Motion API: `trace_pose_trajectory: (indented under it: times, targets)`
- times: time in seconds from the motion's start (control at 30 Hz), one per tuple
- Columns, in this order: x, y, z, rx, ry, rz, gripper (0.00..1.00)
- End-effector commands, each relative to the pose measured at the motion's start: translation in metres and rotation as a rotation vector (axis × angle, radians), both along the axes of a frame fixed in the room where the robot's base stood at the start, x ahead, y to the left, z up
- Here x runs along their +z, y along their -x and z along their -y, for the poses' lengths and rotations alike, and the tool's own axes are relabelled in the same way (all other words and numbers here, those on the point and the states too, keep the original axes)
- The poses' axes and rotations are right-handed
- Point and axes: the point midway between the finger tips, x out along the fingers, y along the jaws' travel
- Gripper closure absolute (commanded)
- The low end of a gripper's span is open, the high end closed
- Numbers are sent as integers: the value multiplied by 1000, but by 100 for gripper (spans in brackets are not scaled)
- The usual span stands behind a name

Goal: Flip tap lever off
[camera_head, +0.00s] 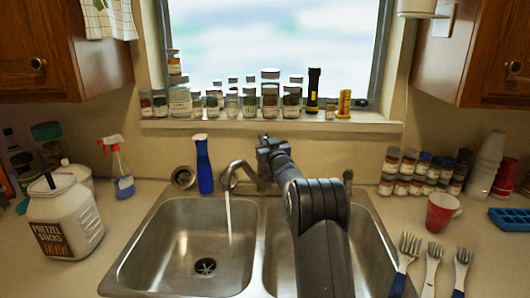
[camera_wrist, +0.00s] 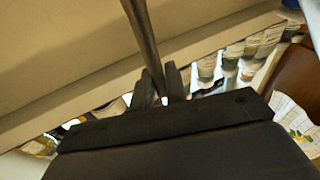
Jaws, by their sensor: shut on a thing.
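The metal tap (camera_head: 236,172) stands behind the double sink, and a thin stream of water (camera_head: 229,215) falls from its spout into the left basin. My gripper (camera_head: 268,145) is at the tap's upper right side, in front of the wall below the window sill. In the wrist view, my gripper's two dark fingers (camera_wrist: 160,84) are shut on the tap lever (camera_wrist: 143,32), a slim dark rod that passes between them. In the head view my gripper and arm hide the lever and part of the tap's base.
A blue bottle (camera_head: 204,166) stands just left of the tap. Jars (camera_head: 269,98) and a black flashlight (camera_head: 313,90) line the window sill above my gripper. A pretzel jar (camera_head: 64,222) is at left.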

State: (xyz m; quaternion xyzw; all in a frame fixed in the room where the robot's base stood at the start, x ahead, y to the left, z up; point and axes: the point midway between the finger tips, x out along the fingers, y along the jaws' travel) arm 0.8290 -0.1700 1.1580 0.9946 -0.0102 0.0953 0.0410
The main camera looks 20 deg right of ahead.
Motion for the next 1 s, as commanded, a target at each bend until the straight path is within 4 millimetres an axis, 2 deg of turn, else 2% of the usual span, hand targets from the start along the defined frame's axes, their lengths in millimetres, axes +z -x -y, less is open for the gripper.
trace_pose_trajectory:
  times: [0.03,0.6,1.0]
  targets:
    - [-10,2,0,0,4,20,100]
    - [-15,19,-4,1,47,219,100]
    - [-15,24,-5,0,62,292,100]
